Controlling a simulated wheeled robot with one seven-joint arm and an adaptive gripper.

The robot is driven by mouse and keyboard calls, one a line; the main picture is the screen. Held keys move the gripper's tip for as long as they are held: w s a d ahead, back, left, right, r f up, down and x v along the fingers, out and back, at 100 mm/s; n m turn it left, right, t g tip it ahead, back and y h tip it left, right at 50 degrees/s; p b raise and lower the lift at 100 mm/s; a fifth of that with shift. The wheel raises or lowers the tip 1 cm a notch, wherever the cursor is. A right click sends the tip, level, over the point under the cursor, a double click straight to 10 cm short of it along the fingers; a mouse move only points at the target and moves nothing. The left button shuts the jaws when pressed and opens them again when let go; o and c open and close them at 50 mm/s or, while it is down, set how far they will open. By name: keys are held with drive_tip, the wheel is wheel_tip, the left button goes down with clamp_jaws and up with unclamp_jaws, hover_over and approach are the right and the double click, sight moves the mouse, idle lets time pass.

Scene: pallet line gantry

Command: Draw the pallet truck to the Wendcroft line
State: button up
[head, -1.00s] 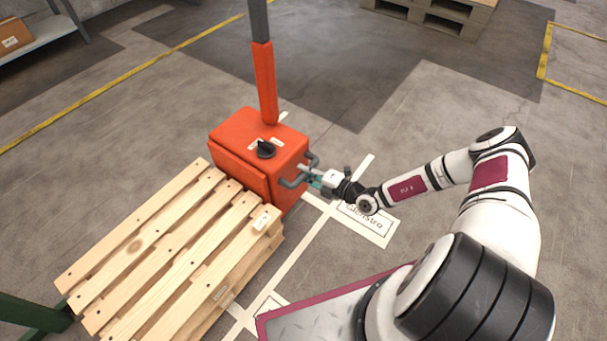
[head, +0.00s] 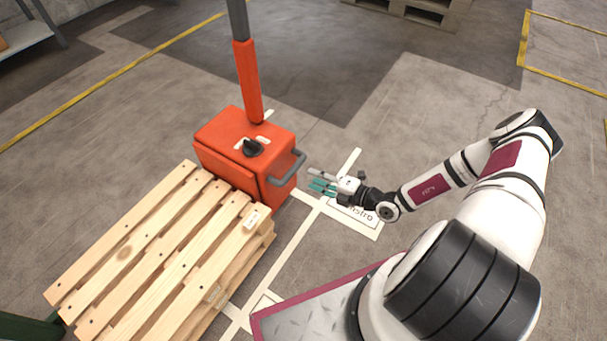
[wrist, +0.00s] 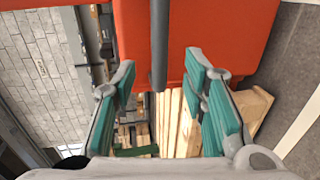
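The orange pallet truck (head: 225,138) stands left of centre in the head view, with an upright tiller (head: 248,80) and a black knob (head: 252,148) on top. A grey handle (head: 294,171) sticks out from its right side. A wooden pallet (head: 130,254) lies in front of the truck, hiding its forks. My gripper (head: 318,181) is open and empty, a short way right of the handle. In the wrist view its teal-padded fingers (wrist: 160,82) are spread, with the grey handle bar (wrist: 158,45) seen between them against the orange body (wrist: 225,25).
White lines (head: 285,255) cross the floor beside the truck. A floor label (head: 362,216) ending in "stro" lies under my arm, partly hidden. Yellow lines (head: 130,77) mark the floor behind. Another pallet (head: 415,14) stands at the back. The floor behind the truck is clear.

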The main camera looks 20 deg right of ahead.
drive_tip(key=shift+v, duration=1.35)
